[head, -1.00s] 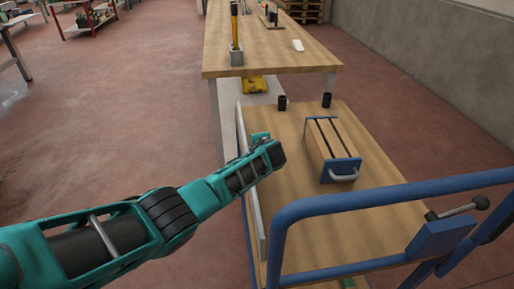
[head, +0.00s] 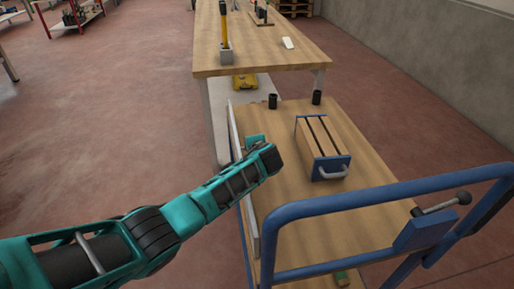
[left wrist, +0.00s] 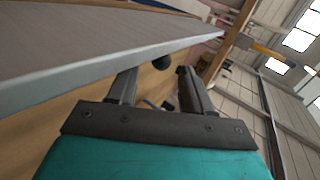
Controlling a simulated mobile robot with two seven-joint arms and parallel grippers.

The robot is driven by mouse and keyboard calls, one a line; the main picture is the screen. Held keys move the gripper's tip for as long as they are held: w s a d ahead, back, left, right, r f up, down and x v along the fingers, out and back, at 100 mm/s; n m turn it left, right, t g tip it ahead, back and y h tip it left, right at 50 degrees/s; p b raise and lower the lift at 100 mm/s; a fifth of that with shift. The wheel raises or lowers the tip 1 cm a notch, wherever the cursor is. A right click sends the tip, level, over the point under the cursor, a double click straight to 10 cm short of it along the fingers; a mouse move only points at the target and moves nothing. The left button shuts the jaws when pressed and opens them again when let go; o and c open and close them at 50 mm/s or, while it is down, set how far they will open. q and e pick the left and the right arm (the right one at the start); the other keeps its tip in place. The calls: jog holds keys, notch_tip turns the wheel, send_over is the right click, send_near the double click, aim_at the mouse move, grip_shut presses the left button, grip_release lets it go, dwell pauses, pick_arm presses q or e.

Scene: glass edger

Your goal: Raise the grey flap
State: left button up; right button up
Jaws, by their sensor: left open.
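The grey flap (head: 252,232) shows in the head view as a thin, pale strip along the left edge of the wooden-topped cart (head: 300,235). In the left wrist view the flap (left wrist: 90,48) is a broad grey panel with a pale edge, slanting across the upper left. My left gripper (left wrist: 157,72) is open, its fingers close to the panel's edge; contact cannot be told. In the head view my wrist covers part of the flap, and the fingertips are hidden. My right gripper is not in view.
A wooden block with dark slots and a handle (head: 322,150) sits on the cart. Two black cups (head: 272,101) stand at its far end. A blue rail (head: 330,207) crosses the near side. A workbench (head: 260,57) stands beyond.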

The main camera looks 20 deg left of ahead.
pick_arm(q)
jog(key=p+v, duration=0.2)
jog(key=v, duration=0.6)
jog(key=shift+s, duration=0.2)
